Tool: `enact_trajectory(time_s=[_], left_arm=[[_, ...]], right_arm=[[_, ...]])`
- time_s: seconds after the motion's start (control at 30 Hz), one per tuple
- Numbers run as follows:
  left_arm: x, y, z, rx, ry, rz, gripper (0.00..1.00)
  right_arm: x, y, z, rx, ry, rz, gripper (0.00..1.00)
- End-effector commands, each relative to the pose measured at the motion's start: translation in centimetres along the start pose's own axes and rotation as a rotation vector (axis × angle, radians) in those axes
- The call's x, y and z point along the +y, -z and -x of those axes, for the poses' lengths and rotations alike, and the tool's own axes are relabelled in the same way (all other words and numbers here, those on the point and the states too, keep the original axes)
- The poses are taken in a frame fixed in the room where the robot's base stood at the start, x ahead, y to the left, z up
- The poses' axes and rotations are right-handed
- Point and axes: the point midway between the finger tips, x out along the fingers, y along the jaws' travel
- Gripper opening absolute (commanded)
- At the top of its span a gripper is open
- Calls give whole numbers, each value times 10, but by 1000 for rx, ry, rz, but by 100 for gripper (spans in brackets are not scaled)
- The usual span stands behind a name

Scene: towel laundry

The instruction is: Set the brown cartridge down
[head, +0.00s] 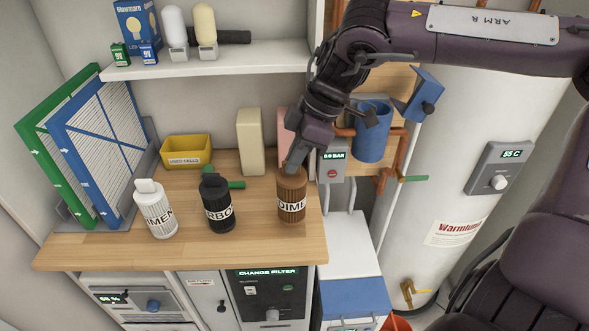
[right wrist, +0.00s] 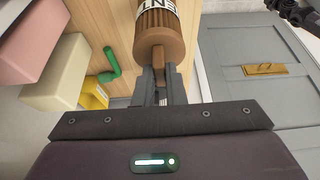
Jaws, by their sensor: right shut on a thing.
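The brown cartridge (head: 291,198) is upright at the right end of the wooden worktop (head: 110,250), with its base at the wood or very close above it; I cannot tell which. My right gripper (head: 293,165) comes from above and is shut on the top of the cartridge. In the right wrist view the brown cartridge (right wrist: 165,35) sits between the fingers of the right gripper (right wrist: 160,80). A white cartridge (head: 155,209) and a black cartridge (head: 216,203) stand on the worktop to its left. My left gripper is not in view.
A yellow bin (head: 186,151), a cream block (head: 250,142) and a pink block (head: 283,130) stand behind. Green and blue framed filters (head: 95,150) lean at the left. The worktop's right edge is close to the cartridge. A white tank (head: 480,110) stands at the right.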

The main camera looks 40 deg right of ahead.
Motion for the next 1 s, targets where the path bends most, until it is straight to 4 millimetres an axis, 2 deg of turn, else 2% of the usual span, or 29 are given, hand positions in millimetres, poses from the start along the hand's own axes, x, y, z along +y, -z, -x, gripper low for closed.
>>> enact_trajectory(time_s=[0.23,0.67,0.7,0.83,1.0], left_arm=[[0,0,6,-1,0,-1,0],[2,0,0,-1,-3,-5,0],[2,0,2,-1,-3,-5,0],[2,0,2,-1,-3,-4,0],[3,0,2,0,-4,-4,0]], right_arm=[[-1,-13,-31,0,3,-1,0],[0,-16,-38,0,0,0,0],[0,-16,-37,-1,1,0,16],[-1,-16,-37,-1,1,0,32],[-1,-16,-37,-1,1,0,32]])
